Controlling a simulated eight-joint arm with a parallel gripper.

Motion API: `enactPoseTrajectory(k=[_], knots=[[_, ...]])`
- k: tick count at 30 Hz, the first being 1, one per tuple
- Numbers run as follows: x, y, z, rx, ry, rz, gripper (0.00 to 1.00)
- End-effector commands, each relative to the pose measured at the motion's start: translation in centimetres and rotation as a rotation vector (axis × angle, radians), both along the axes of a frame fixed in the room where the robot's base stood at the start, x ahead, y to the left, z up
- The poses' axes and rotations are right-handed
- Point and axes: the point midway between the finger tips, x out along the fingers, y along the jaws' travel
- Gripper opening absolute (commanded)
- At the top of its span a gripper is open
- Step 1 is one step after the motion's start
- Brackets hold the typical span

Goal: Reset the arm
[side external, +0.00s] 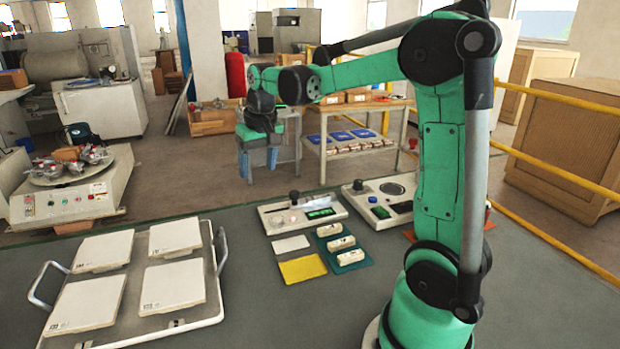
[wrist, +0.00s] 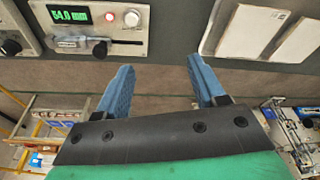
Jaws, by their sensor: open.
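My green arm (side external: 441,150) is raised and stretches left over the work table (side external: 260,320). My gripper (side external: 259,172) hangs at its end with blue fingers pointing down, in the air beyond the table's far edge in the side view. In the wrist view my gripper (wrist: 160,63) is open, with a wide empty gap between the two blue fingers. Nothing touches the fingers.
A metal tray (side external: 217,268) holds several white tiles (side external: 174,284). A measuring device (side external: 301,214) has a green display; the wrist view reads 54.0 mm (wrist: 61,12). A second device (side external: 385,195), a yellow card (side external: 303,268) and a green mat (side external: 362,262) with three white blocks lie nearby.

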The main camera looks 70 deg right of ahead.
Motion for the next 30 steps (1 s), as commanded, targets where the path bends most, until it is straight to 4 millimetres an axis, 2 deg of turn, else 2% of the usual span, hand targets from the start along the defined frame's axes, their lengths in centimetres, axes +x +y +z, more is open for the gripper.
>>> enactPoseTrajectory(k=[1, 6, 12, 18, 30], knots=[[-0.6, 2.3, 0.5, -0.017, -0.034, 0.055, 0.63], [-2.9, 8.6, 0.8, -0.064, -0.160, 0.225, 0.63], [-6.1, 13.8, -0.6, -0.094, -0.295, 0.390, 0.63], [-7.6, 16.0, -1.8, -0.103, -0.369, 0.472, 0.63], [-7.8, 16.2, -2.0, -0.104, -0.379, 0.482, 0.63]])
